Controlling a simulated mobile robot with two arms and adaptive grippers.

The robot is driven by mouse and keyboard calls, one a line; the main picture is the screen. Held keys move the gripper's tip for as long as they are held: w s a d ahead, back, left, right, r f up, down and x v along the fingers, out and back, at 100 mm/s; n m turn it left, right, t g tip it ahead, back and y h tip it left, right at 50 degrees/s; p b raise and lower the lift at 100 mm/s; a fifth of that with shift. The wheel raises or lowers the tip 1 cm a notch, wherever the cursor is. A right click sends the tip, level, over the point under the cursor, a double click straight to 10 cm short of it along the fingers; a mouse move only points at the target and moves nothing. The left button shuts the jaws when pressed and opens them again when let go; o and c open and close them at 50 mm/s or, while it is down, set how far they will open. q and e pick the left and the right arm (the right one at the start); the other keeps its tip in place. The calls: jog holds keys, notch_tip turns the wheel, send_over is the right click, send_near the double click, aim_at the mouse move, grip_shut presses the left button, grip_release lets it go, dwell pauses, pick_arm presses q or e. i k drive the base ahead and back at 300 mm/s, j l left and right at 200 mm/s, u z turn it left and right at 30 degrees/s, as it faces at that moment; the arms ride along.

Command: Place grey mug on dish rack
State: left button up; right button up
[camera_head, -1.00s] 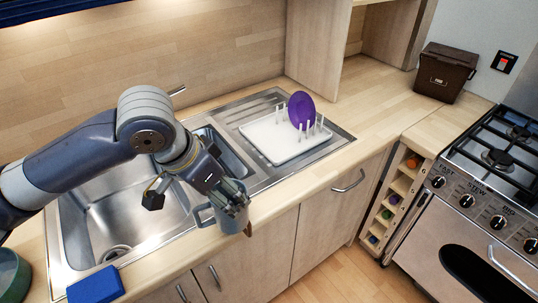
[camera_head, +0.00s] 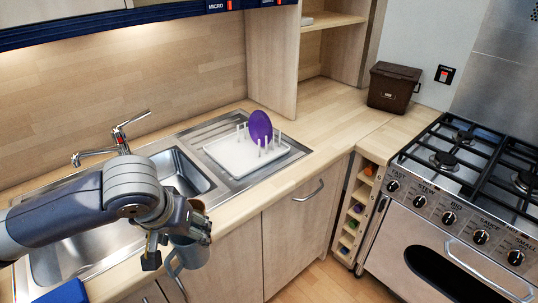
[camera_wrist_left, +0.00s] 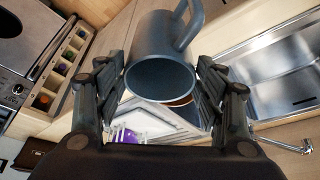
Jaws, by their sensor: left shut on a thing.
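The grey mug (camera_head: 190,254) is held in my left gripper (camera_head: 176,236), in front of the sink's front edge in the head view. In the left wrist view the mug (camera_wrist_left: 160,76) sits between the two fingers of the left gripper (camera_wrist_left: 160,85), its open rim facing the camera and its handle at the upper right. The white dish rack (camera_head: 222,157) stands on the drainboard, to the right of and beyond the gripper. A purple plate (camera_head: 260,127) stands upright in its pegs. My right gripper is in neither view.
The sink (camera_head: 180,172) lies behind my left arm, with a tap (camera_head: 122,140) at its back. A blue sponge-like block (camera_head: 62,293) is at the lower left. A brown bin (camera_head: 393,86) and the cooker (camera_head: 450,175) are to the right. The counter right of the rack is clear.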

aim_at(233, 159)
jog(key=l+z, duration=0.1)
jog(key=z, duration=0.3)
jog(key=i+z, duration=0.1)
jog(key=z, duration=0.35)
jog(key=i+z, duration=0.1)
jog(key=z, duration=0.3)
jog(key=i+l, duration=0.1)
jog(key=i, duration=0.4)
jog(key=i+l+u, duration=0.1)
jog(key=i+u, duration=0.3)
jog(key=i, duration=0.2)
jog(key=i+u, duration=0.1)
jog(key=u, duration=0.35)
jog(key=i+j+u, duration=0.1)
jog(key=u, duration=0.35)
jog(key=i+u, duration=0.15)
jog(key=u, duration=0.3)
jog(key=i+l+u, duration=0.1)
jog(key=u, duration=0.4)
jog(key=i+l+u, duration=0.1)
jog(key=u, duration=0.35)
